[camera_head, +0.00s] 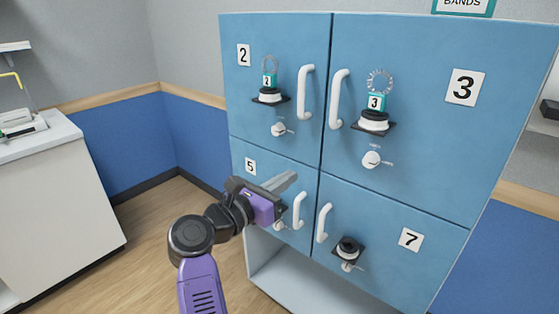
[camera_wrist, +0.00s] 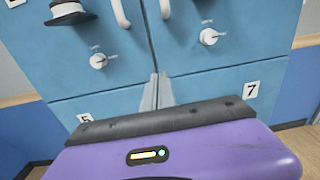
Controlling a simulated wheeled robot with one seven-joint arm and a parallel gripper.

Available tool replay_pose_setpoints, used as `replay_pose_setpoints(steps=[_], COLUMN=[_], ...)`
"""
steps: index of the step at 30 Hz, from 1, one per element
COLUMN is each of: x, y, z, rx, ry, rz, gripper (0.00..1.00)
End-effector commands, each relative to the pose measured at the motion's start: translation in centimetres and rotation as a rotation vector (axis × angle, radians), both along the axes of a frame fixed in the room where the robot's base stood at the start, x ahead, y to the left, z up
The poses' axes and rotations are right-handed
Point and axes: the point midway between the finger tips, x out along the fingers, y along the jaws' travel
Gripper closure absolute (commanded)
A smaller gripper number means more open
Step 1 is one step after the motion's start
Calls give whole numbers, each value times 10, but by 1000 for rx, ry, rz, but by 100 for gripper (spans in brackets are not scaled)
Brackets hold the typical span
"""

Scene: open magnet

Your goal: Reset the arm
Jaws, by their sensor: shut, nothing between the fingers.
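My gripper (camera_head: 284,182) is at the end of my purple and black arm, in front of door 5 of the blue cabinet (camera_head: 420,60). Its grey fingers are together and hold nothing. In the wrist view the fingers (camera_wrist: 158,90) point up at the seam between the doors. The gripper covers part of door 5 and its lock area. I cannot tell if the fingers touch the door.
Doors 2, 3, 5 and 7 look closed, with white handles (camera_head: 306,92). Tagged magnets sit on small shelves at door 2 (camera_head: 269,90) and door 3 (camera_head: 375,110). A black piece (camera_head: 347,246) is at door 7. A white counter (camera_head: 60,200) stands left, with clear floor between.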

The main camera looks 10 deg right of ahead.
Motion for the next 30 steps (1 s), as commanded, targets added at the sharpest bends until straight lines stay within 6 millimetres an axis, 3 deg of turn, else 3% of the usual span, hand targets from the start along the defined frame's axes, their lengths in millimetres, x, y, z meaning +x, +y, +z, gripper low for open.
replay_pose_setpoints(steps=[3,7,10,15,22,30], x=[5,4,-9,-33,-77,-140], y=[5,7,5,-2,-9,-13], z=[12,57,86,105,99,52], rx=[-91,-266,-496,-819,-1301,-1847], ry=[44,55,82,143,277,486], rz=[29,44,36,-13,-118,-238], gripper=[100,100,100,100,100,100])
